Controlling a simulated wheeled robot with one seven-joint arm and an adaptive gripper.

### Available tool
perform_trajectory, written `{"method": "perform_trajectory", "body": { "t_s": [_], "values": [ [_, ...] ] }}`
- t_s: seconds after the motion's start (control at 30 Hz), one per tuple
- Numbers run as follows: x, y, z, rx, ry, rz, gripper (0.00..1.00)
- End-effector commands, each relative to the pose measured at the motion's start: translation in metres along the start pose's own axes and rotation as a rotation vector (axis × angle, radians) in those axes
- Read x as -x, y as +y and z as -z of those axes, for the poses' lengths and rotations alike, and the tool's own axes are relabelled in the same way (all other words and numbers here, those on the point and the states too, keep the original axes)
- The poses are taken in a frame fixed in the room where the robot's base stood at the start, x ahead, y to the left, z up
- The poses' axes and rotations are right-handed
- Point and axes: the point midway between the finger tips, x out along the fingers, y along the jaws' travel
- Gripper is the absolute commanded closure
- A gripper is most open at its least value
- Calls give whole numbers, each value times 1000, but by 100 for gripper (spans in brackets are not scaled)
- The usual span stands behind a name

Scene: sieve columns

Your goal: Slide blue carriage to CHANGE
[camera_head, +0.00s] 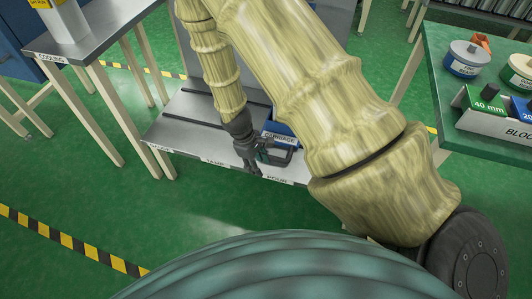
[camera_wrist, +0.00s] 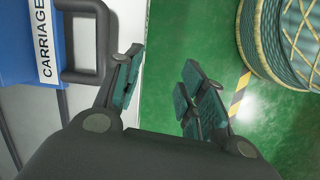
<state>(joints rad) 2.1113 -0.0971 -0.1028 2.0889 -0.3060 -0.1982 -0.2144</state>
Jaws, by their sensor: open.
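The blue carriage (camera_head: 284,128) sits on the low grey rail bench at its right part, behind the front-edge label that seems to read POUR (camera_head: 277,180). Its white CARRIAGE label and dark loop handle (camera_wrist: 103,45) face the front. In the wrist view the blue carriage (camera_wrist: 15,45) is at the upper left. My gripper (camera_head: 252,168) is open and empty at the handle's left in the head view. In the wrist view my gripper (camera_wrist: 160,88) has the handle outside its jaws, beside the left finger; contact cannot be told. The leftmost label (camera_head: 158,148) is too small to read.
The bench (camera_head: 180,125) has dark rails and a clear surface left of my gripper. A table marked COOLING (camera_head: 100,45) stands at the left. A green table (camera_head: 440,60) with lidded containers and blocks stands at the right. The green floor in front is open.

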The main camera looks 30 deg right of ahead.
Motion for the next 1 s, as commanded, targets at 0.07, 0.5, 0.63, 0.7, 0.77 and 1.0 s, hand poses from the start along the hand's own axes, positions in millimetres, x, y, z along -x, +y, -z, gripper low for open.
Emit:
{"method": "perform_trajectory", "body": {
  "t_s": [0.07, 0.5, 0.63, 0.7, 0.77, 1.0],
  "values": [
    [-7, 18, 17, 35, -21, -34, 59],
    [23, 73, 43, 128, -126, -140, 59],
    [19, 75, 43, 131, -131, -142, 59],
    [11, 76, 42, 130, -132, -142, 59],
    [3, 77, 41, 130, -132, -141, 59],
    [-36, 82, 36, 129, -131, -141, 59]
  ]
}}
